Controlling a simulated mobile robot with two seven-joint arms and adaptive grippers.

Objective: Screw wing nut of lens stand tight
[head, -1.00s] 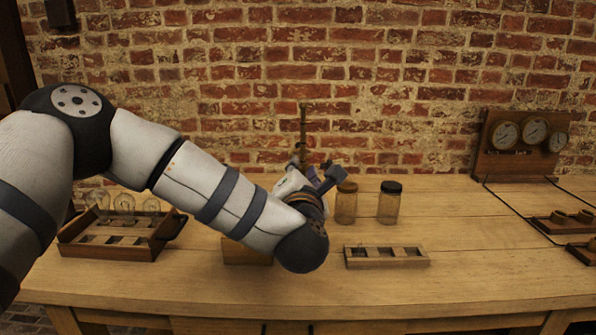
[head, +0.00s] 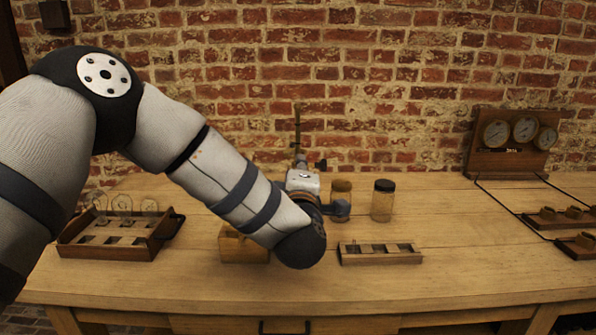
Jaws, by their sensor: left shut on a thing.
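The lens stand (head: 297,125) shows as a thin upright brass rod behind my left wrist. Its lower part and foot are hidden by my arm. My left gripper (head: 301,163) is at the rod, reaching away from me, with its white body and dark linkage in front of the stand. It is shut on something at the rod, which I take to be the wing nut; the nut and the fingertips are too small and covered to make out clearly. My right gripper is not in view.
Two jars, one with a brown lid (head: 341,187) and one with a dark lid (head: 383,201), stand close right of my gripper. A slotted wooden rack (head: 380,260), a wooden block (head: 236,250) and a bulb tray (head: 108,252) are on the table. A gauge panel (head: 511,160) stands at right.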

